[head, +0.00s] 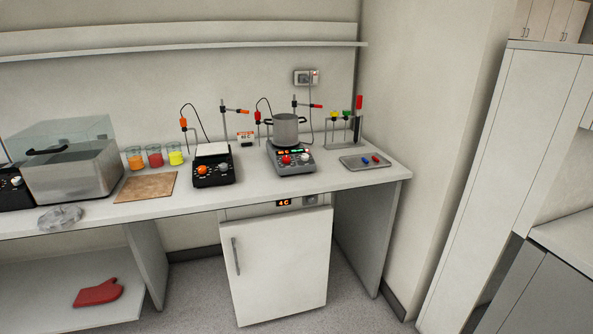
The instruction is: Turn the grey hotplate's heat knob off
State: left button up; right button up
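Lit displays (298,151) show above the knobs, too small to read. I cannot tell which knob is for heat or how either is turned. Neither of my grippers is in view.
A black hotplate (213,172) with an orange knob stands to the left. A tray (352,164) with small red and blue items lies to the right, before a rack (341,130). Below, a small fridge (279,262) has its door facing me. Open floor lies in front.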

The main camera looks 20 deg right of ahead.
aim_at(287, 158)
jog(key=z, duration=1.15)
jog(key=i, duration=0.9)
jog(key=z, duration=0.35)
